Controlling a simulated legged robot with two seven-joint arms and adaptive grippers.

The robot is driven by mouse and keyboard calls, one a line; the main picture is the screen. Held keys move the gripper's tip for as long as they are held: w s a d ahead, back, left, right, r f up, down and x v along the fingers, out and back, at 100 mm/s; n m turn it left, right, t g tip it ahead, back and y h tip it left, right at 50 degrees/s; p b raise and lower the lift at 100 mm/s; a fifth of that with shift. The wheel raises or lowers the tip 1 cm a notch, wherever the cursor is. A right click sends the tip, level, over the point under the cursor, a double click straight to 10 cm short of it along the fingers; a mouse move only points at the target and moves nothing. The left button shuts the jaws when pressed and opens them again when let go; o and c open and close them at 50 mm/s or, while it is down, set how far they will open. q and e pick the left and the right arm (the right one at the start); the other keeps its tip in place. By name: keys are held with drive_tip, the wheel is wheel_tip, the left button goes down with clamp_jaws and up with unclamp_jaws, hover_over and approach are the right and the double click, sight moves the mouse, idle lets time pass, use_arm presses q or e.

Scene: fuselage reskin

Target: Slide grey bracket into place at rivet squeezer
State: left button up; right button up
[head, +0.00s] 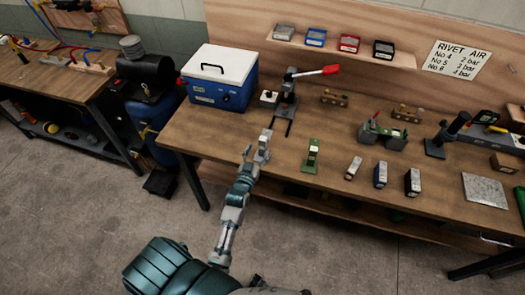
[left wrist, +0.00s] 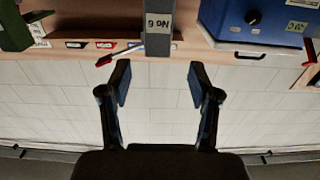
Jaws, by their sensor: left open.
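The grey bracket (head: 267,134) seems to stand upright near the table's left front edge, partly merged with my gripper in the head view. In the left wrist view, which is upside down, the grey bracket (left wrist: 160,38) carries a "No 6" label and lies beyond my fingertips, in line with the gap between them. My left gripper (head: 256,152) is open and shows no grip on it; the two fingers also show in the left wrist view (left wrist: 160,82). The rivet squeezer (head: 288,88), with a red-tipped lever, stands behind the bracket. My right gripper is out of view.
A blue cooler box (head: 218,88) stands at the back left. Small bins sit on a wall shelf (head: 340,48).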

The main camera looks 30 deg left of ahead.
sight(262, 142)
use_arm(q)
drive_tip(key=x, duration=0.6)
drive_tip(key=shift+d+p, duration=0.3)
drive_tip(key=shift+w+a+f, duration=0.1)
drive_tip(key=shift+w+a, duration=0.05)
drive_tip(key=shift+w, duration=0.1)
clamp_jaws()
